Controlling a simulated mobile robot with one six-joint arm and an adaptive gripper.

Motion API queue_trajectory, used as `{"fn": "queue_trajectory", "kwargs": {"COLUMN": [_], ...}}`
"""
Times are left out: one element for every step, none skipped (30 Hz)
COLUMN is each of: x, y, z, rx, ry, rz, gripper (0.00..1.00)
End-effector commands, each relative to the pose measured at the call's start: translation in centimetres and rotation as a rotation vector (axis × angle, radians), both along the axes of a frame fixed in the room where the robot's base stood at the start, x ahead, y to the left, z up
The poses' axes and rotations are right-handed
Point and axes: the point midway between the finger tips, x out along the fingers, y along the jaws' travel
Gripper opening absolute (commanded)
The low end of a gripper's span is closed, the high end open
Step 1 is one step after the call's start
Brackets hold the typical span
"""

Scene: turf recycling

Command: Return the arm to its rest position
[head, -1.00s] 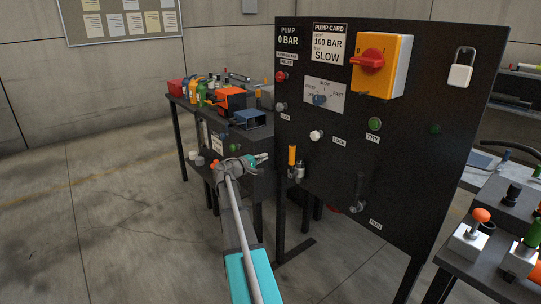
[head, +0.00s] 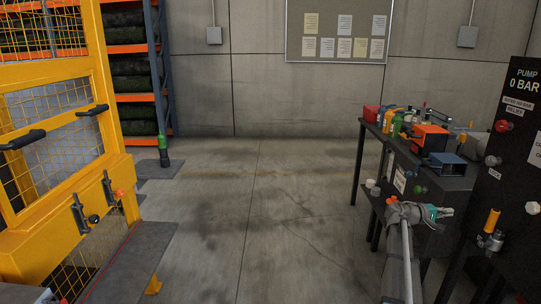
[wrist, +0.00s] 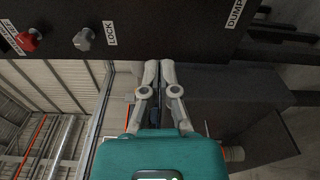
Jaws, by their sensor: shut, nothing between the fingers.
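My gripper (head: 444,212) is at the right of the head view, at the end of my arm, in front of the dark bench. In the wrist view my gripper (wrist: 158,66) shows with its two grey fingers together and nothing between them. The black pump panel (head: 518,170) stands to the right of it in the head view. In the wrist view the panel (wrist: 180,40) crosses the top, with a red knob (wrist: 30,41), a grey knob (wrist: 83,39) and the labels LOCK and DUMP.
A yellow mesh gate (head: 55,195) with black handles fills the left. An orange shelf rack (head: 140,95) stands behind it. A dark bench (head: 437,184) with bottles and an orange box (head: 429,138) is at the right. The concrete floor (head: 265,230) between is clear.

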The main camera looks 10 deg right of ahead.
Motion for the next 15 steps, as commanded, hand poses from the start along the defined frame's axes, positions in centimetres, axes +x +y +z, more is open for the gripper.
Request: {"fn": "queue_trajectory", "kwargs": {"x": [0.0,0.0,0.1,0.1,0.1,0.2,0.3,0.4,0.5,0.6,0.7,0.9,1.0,1.1,1.3], "y": [0.1,0.3,0.5,0.8,1.2,1.9,2.4,3.1,4.2,5.0,6.0,7.4,8.6,9.8,11.6], "z": [0.0,-0.1,-0.2,-0.4,-0.5,-0.9,-1.1,-1.5,-2.0,-2.4,-2.9,-3.6,-4.1,-4.7,-5.5], "rx": [0.002,0.005,0.011,0.017,0.026,0.041,0.054,0.071,0.096,0.117,0.140,0.176,0.205,0.237,0.279], "ry": [-0.001,-0.004,-0.009,-0.013,-0.020,-0.032,-0.041,-0.053,-0.070,-0.084,-0.100,-0.121,-0.137,-0.155,-0.177], "rz": [0.001,0.001,0.003,0.003,0.005,0.007,0.011,0.013,0.016,0.018,0.022,0.026,0.030,0.033,0.038], "gripper": [0.00,0.00,0.00,0.00,0.00,0.00,0.00,0.00,0.00,0.00,0.00,0.00,0.00,0.00,0.00]}}
